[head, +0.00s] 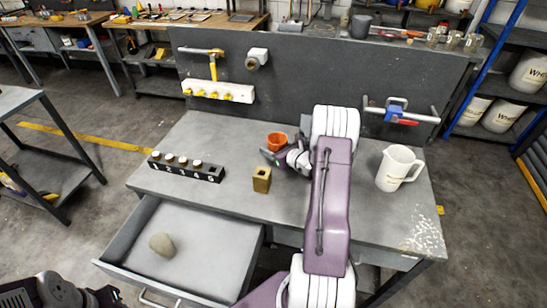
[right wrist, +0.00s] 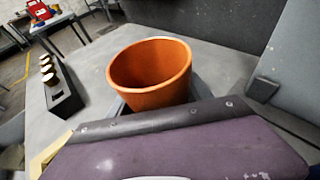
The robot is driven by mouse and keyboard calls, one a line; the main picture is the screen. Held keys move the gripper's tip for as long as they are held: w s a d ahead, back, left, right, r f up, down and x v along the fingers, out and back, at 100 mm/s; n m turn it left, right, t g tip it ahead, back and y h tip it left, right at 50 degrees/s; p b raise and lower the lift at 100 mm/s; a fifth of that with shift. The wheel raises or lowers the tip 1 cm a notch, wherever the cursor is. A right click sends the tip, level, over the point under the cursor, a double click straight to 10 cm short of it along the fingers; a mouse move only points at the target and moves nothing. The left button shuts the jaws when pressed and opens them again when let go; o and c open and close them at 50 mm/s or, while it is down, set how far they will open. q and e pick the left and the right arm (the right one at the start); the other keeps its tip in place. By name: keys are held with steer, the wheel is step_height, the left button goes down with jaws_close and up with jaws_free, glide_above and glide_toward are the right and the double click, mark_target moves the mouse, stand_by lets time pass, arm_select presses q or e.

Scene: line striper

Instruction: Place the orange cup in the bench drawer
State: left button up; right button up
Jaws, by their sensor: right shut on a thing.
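The orange cup (head: 277,141) is upright at the bench, toward the back middle of its top. My right gripper (head: 272,154) is shut on the cup, and the cup also shows in the right wrist view (right wrist: 150,75) with its open rim up. I cannot tell whether its base touches the bench. The bench drawer (head: 215,235) is pulled open at the front left, with a grey-brown stone (head: 162,245) in it and much bare floor. Part of my left arm shows at the bottom left edge; its gripper (head: 104,298) is cut off and unclear.
On the bench top (head: 240,205) stand a black numbered block (head: 186,168) with several pegs, a small brass-coloured block (head: 262,180) near the cup, and a white jug (head: 398,168) at the right. A dark back panel (head: 320,80) with tools rises behind.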

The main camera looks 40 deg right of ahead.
step_height(320, 180, down, 4)
steer(key=shift+r, duration=0.1)
steer(key=shift+f, duration=0.35)
steer(key=shift+f+b, duration=0.1)
steer(key=shift+b, duration=0.2)
steer(key=o, duration=1.6)
steer(key=shift+c, duration=0.2)
